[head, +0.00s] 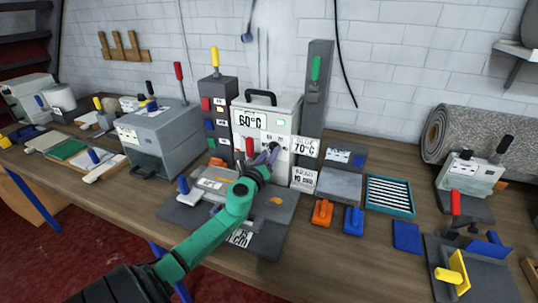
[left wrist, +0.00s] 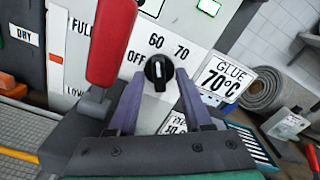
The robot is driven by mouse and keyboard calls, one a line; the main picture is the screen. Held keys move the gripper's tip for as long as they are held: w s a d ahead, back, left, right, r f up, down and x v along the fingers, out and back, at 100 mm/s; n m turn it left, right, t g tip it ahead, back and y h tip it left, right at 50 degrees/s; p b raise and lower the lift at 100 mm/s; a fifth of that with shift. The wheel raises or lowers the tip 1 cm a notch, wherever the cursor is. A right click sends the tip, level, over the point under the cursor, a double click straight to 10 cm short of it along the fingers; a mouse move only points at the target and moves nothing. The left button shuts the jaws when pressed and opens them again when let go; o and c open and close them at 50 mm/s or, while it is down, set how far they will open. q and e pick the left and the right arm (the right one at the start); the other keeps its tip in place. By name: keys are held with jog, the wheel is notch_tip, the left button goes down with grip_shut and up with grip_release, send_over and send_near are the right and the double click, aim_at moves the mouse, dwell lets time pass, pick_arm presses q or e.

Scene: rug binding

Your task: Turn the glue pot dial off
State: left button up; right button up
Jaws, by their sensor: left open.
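The glue pot (head: 285,104) is a white box with a black top handle and a 60°C display, at the back middle of the bench. Its black dial (left wrist: 158,72) shows in the left wrist view, with OFF, 60 and 70 printed around it. The dial's white mark appears to point up towards 60. My left gripper (head: 270,153) is open at the pot's front and hides the dial in the head view. In the left wrist view its fingers (left wrist: 158,80) stand on either side of the dial; I cannot tell whether they touch it.
A red-handled lever (left wrist: 110,45) stands close left of the fingers. A GLUE 70°C card (left wrist: 227,82) is right of the dial. A tall grey post (head: 317,85) and a dark tower with coloured blocks (head: 218,110) flank the pot. A teal slotted tray (head: 390,196) lies to the right.

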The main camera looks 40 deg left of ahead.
pick_arm(q)
jog(key=shift+f, duration=0.1)
grip_shut()
pick_arm(e)
jog(key=shift+s, duration=0.45)
pick_arm(q)
jog(key=shift+n, duration=0.3)
pick_arm(e)
jog(key=shift+a+f, duration=0.1)
pick_arm(q)
jog(key=shift+f+n+b, duration=0.15)
jog(key=shift+n+b, duration=0.4)
jog(key=shift+n, duration=5.15)
pick_arm(e)
jog(key=shift+w+f, duration=0.15)
jog(key=shift+f, duration=0.3)
